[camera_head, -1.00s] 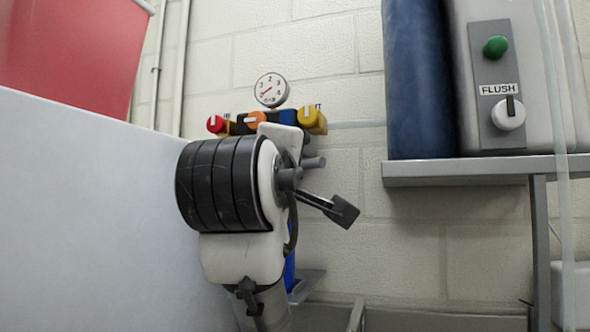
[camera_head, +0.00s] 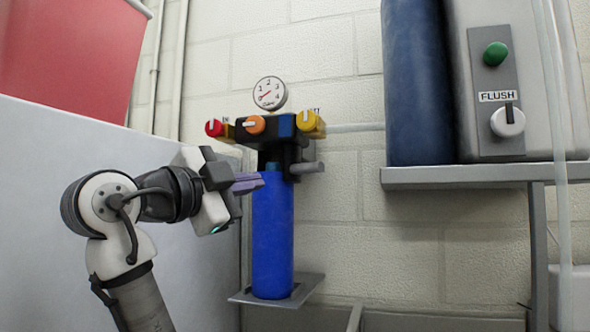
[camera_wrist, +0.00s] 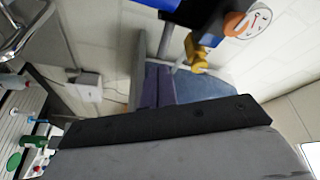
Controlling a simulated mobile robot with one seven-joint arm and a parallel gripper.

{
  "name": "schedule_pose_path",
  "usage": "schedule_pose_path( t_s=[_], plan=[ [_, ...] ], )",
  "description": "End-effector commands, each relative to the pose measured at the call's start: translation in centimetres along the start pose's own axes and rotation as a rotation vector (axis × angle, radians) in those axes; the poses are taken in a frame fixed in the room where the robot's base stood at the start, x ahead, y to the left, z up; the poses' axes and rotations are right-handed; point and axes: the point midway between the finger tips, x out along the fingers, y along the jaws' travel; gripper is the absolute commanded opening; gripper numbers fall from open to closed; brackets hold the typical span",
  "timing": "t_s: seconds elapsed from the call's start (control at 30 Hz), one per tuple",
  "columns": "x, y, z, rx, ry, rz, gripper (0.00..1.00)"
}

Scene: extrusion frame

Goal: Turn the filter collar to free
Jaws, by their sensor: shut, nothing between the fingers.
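The blue filter housing (camera_head: 272,240) hangs upright below a black manifold head (camera_head: 285,140). Its top, where the collar would be, is partly hidden by the head and my gripper; I cannot make out the collar's position. My gripper (camera_head: 262,181) is shut and empty, its purple fingers pointing right at the upper left of the housing. I cannot tell whether the tips touch it. In the wrist view the purple fingers (camera_wrist: 160,87) lie together. A grey handle-like bar (camera_head: 307,168) sticks out right of the head.
The head carries a red knob (camera_head: 214,128), an orange knob (camera_head: 255,124), a yellow knob (camera_head: 310,123) and a gauge (camera_head: 270,93). A grey bracket (camera_head: 290,292) sits beneath the housing. A white panel (camera_head: 50,170) stands left; a shelf (camera_head: 470,174) holds the flush box at right.

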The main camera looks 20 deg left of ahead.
Motion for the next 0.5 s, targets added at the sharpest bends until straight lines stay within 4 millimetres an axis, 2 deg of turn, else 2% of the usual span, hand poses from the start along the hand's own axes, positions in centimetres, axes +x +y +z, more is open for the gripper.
schedule_pose_path(
  t_s=[0.1,0.2,0.37,0.5],
  plan=[
    [-0.8,-0.5,0.6,0.222,0.051,0.0,0.0],
    [-1.3,-0.7,0.8,0.364,0.083,-0.007,0.0],
    [-1.7,-1.0,1.0,0.482,0.111,-0.018,0.0],
    [-0.8,-1.1,0.8,0.501,0.117,-0.019,0.0]
  ],
)
